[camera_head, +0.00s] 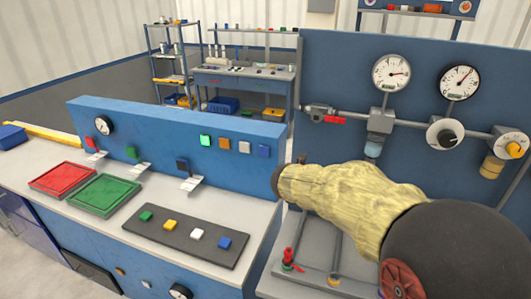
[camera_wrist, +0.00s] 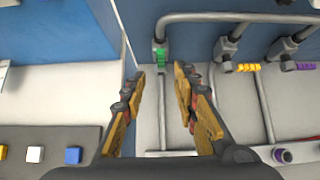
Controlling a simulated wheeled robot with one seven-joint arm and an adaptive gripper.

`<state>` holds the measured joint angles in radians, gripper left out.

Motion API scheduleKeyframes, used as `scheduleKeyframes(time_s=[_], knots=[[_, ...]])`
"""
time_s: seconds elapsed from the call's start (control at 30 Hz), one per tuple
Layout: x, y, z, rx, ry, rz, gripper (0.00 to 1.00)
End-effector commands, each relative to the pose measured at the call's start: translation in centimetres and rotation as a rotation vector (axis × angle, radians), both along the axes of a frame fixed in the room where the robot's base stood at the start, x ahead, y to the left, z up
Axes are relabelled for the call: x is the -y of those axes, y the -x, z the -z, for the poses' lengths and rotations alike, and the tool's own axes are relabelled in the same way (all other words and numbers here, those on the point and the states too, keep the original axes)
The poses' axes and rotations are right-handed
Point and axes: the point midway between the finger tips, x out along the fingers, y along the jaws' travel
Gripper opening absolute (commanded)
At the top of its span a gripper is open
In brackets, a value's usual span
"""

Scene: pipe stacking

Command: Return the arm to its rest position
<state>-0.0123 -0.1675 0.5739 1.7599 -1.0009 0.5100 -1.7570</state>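My gripper (camera_wrist: 161,72) shows in the wrist view with its two orange-and-black fingers apart and nothing between them. It hangs over the pale bench top, near the pipes at the foot of the blue panel. In the head view my arm, in a yellowish sleeve, reaches in from the lower right to the middle. The gripper's fingers cannot be made out there.
Grey pipes with a green fitting (camera_wrist: 161,54), a yellow one (camera_wrist: 248,67) and a purple one (camera_wrist: 305,65) stand close to the fingers. A blue gauge panel (camera_head: 335,75) rises behind. A dark tray (camera_head: 150,232) with coloured cubes lies left.

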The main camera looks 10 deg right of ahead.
Motion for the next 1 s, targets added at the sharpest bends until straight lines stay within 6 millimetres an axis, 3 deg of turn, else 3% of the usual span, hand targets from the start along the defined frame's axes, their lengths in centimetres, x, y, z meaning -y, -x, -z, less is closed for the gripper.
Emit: scheduleKeyframes(time_s=[0.23, 0.37, 0.43, 0.57, 0.8, 1.0], knots=[[0.3, 0.5, 0.2, 0.069, -0.115, 0.163, 0.30], [0.5, 3.8, 2.9, 0.122, -0.314, 0.473, 0.30], [0.3, 6.4, 3.7, 0.163, -0.429, 0.672, 0.30], [-0.6, 11.8, 3.6, 0.263, -0.647, 1.061, 0.30], [-4.7, 23.8, 0.8, 0.449, -1.052, 1.803, 0.30], [-8.9, 31.5, -1.8, 0.478, -1.319, 2.172, 0.30]])
